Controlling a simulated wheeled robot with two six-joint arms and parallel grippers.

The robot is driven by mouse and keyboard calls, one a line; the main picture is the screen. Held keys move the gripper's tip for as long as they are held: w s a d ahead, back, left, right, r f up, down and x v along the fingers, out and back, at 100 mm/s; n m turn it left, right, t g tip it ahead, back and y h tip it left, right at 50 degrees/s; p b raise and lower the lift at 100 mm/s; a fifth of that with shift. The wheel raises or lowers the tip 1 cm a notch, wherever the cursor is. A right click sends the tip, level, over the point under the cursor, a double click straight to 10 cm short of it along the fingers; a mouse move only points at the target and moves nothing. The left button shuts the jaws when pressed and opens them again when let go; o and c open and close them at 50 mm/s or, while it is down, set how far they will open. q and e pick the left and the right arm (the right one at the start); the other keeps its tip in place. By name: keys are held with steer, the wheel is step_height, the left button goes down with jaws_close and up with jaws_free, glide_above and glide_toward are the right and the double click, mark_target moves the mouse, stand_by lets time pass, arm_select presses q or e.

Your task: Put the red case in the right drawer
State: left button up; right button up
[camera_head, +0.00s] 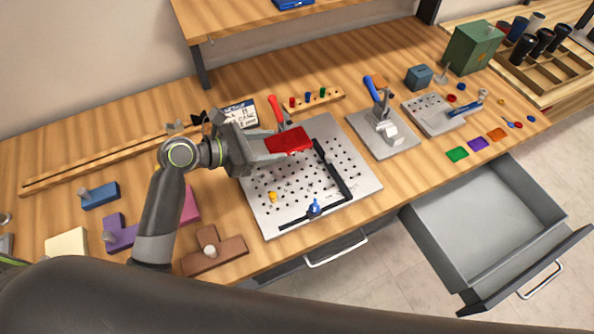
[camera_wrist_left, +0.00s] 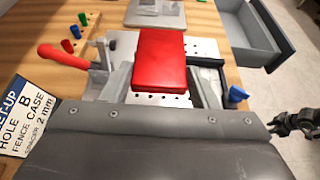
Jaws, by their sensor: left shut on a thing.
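The red case (camera_head: 288,140) is a flat red block held above the perforated metal plate (camera_head: 350,184). My left gripper (camera_head: 270,145) is shut on it. In the left wrist view the red case (camera_wrist_left: 159,62) sits between the two fingers of my left gripper (camera_wrist_left: 160,85). The right drawer (camera_head: 480,222) is grey, pulled open and looks empty, to the right of the case and lower than the tabletop. Its corner also shows in the left wrist view (camera_wrist_left: 262,35). A dark jointed part (camera_wrist_left: 298,122) at that view's right edge may be my right gripper; its jaws are unclear.
A toggle clamp with a blue handle (camera_head: 373,88) stands on a plate between the case and the drawer. A red clamp handle (camera_head: 275,108) rises just behind the case. Coloured tiles (camera_head: 478,143) lie near the table edge above the drawer. Another drawer (camera_head: 335,248) below the plate looks closed.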

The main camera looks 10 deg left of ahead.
mark_target(272, 176)
arm_select(q)
step_height(272, 176, down, 10)
steer(key=shift+r, duration=0.1)
stand_by(0.4)
steer(key=o, duration=0.7)
